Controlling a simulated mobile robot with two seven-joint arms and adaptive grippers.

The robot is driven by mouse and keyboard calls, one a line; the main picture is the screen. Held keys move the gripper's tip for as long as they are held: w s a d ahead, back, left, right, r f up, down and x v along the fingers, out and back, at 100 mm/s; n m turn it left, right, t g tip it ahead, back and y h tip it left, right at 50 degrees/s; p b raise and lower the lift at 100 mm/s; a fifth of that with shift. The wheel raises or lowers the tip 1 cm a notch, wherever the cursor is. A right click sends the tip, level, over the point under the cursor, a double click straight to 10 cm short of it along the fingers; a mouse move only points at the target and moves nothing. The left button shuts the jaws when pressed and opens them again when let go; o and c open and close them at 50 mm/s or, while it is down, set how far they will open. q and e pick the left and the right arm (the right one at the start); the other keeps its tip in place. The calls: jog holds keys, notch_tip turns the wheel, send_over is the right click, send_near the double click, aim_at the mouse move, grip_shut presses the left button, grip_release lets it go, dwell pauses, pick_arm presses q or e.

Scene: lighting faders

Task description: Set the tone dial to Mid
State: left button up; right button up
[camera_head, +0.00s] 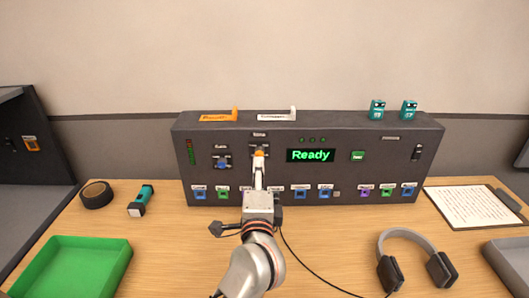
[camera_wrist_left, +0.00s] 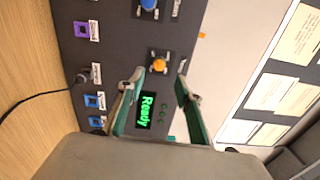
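The dark console (camera_head: 300,130) stands at the back of the desk. An orange-capped control (camera_head: 259,153) sits on its front face, and it also shows in the left wrist view (camera_wrist_left: 159,65). A blue control (camera_head: 222,163) is to its left. Their labels are too small to read, so I cannot tell which is the tone dial or where it points. My left gripper (camera_head: 258,172) is in front of the console at the orange control. In the left wrist view its fingers (camera_wrist_left: 159,82) are apart, with the orange control between and just beyond the tips. Contact is unclear. My right gripper is not in view.
A lit green "Ready" display (camera_head: 311,155) is right of the orange control. Several coloured sockets (camera_head: 300,193) line the console's lower edge. A black cable (camera_head: 310,273) crosses the desk. A green tray (camera_head: 75,268), headphones (camera_head: 408,235) and a clipboard (camera_head: 472,206) lie around.

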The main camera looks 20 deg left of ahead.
aim_at(259, 154)
pick_arm(q)
jog(key=p+x, duration=0.1)
jog(key=x, duration=0.5)
jog(key=shift+w, duration=0.35)
jog(key=shift+w+a, duration=0.2)
jog(key=shift+w, duration=0.35)
grip_shut()
